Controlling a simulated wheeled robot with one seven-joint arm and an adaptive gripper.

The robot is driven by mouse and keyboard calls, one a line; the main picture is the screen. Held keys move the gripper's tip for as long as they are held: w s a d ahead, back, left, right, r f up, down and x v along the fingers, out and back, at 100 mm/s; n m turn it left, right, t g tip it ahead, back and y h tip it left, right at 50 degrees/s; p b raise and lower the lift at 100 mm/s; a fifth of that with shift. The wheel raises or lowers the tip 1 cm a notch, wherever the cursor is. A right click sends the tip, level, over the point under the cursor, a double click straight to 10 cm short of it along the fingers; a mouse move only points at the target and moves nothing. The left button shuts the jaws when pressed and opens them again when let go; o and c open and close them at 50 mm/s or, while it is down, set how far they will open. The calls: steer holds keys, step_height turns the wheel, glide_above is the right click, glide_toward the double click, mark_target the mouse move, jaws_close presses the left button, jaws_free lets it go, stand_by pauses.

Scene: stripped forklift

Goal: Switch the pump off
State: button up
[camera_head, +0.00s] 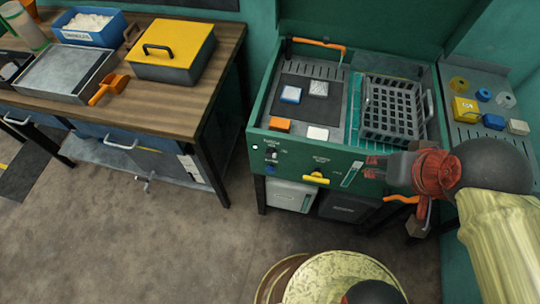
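The green wash station (258,125) has a front panel with small labels too blurred to read. At the panel's left is a small dark switch or knob (271,156), with a pale round light (255,147) beside it and a blue part below. I cannot tell for sure which control is the pump's. A yellow handle (316,178) sits at mid-panel. My gripper (368,167) is at the panel's right side, pointing left, well right of the dark knob. Its reddish fingertips are small and close together; I cannot tell whether they are apart or touch the panel.
A wooden bench (185,112) stands left with a yellow-lidded box (172,50) and trays. A side shelf (480,130) is at right. Floor before the bench is clear.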

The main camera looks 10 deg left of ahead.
steer(key=shift+o, duration=1.2)
steer(key=a, duration=0.1)
steer(key=a+n, duration=0.1)
steer(key=a+p, duration=0.1)
steer(key=shift+a+f+g+y, duration=0.1)
steer(key=shift+f+g+y, duration=0.2)
steer(key=shift+g, duration=0.1)
steer(key=m+t+h+p, duration=0.2)
steer(key=m+t+p, duration=0.95)
steer(key=m, duration=2.25)
glide_toward(269, 157)
steer(key=w+f+t+b, duration=0.1)
steer(key=t, duration=0.1)
steer(key=shift+w+d+f+b, duration=0.1)
steer(key=shift+w+d+b, duration=0.1)
steer(key=shift+w, duration=1.15)
steer(key=shift+w+d+b, duration=0.1)
steer(key=shift+w+b, duration=0.05)
steer(key=shift+w, duration=1.15)
steer(key=shift+w+d+f+b, duration=0.1)
steer(key=shift+w+b, duration=0.1)
steer(key=shift+w, duration=1.15)
steer(key=shift+c, duration=1.3)
